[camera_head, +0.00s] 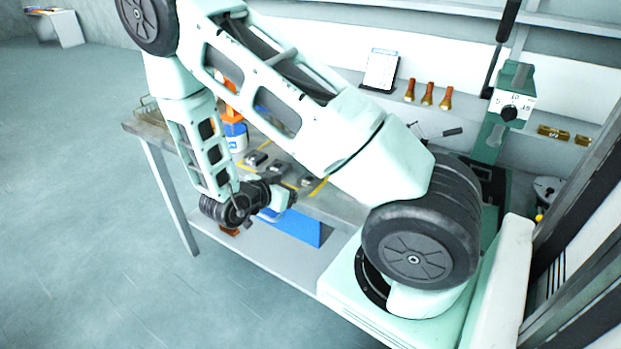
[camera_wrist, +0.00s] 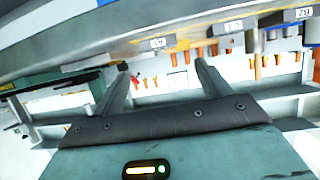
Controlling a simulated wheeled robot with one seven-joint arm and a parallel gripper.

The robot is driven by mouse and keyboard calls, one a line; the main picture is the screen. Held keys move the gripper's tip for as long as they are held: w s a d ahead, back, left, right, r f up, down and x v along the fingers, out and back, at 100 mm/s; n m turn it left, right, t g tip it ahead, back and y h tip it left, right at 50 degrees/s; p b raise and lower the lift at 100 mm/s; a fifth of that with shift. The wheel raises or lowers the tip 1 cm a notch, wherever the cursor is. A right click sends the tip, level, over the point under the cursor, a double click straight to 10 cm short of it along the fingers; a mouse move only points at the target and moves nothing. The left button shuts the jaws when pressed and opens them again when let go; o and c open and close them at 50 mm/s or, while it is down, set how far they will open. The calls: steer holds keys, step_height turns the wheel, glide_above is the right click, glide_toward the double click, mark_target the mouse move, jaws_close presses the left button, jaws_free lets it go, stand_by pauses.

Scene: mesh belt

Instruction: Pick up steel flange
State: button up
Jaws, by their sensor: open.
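My gripper (camera_wrist: 161,64) is open, with two dark fingers apart and nothing between them in the wrist view. In the head view my arm reaches over the workbench (camera_head: 150,133), and the gripper end is low by its front edge, partly hidden. Several small dark grey pieces, among them one at the left (camera_head: 256,159) and one at the right (camera_head: 306,181), lie on the bench near yellow lines. I cannot tell whether one of these is the steel flange. No flange shows clearly in the wrist view.
A green press (camera_head: 513,95) stands at the right. Several copper-coloured pieces (camera_head: 427,93) stand on the back shelf beside a white card (camera_head: 381,70).

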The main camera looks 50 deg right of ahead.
mark_target(313, 177)
steer(key=p+x, duration=0.2)
steer(key=x, duration=0.6)
steer(key=shift+w+d+f, duration=0.15)
steer(key=shift+f, duration=0.1)
steer(key=c, duration=1.3)
steer(key=shift+r, duration=0.15)
